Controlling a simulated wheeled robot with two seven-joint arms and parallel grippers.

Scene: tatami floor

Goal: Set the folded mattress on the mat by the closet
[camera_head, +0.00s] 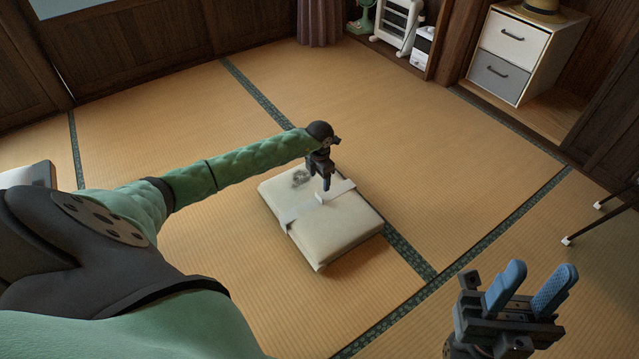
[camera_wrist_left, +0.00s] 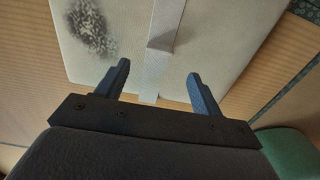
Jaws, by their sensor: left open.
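The folded mattress (camera_head: 345,235) is a cream, flat bundle with a pale strap (camera_head: 297,213) across its top and a dark smudge near its far left corner. It lies on the tatami in the middle of the head view. My left gripper (camera_head: 322,186) is over its top, open, pointing down at the strap. In the left wrist view the blue fingers (camera_wrist_left: 158,68) stand on either side of the strap (camera_wrist_left: 151,80); whether they touch the mattress (camera_wrist_left: 215,45) is unclear. My right gripper (camera_head: 528,285) is open and empty at the lower right.
The closet recess (camera_head: 540,110) at the upper right holds a white and grey drawer unit (camera_head: 515,55). The tatami mat before it (camera_head: 430,140) is bare. A heater (camera_head: 397,22) and a green fan stand at the back. Thin dark legs (camera_head: 600,220) show at the right edge.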

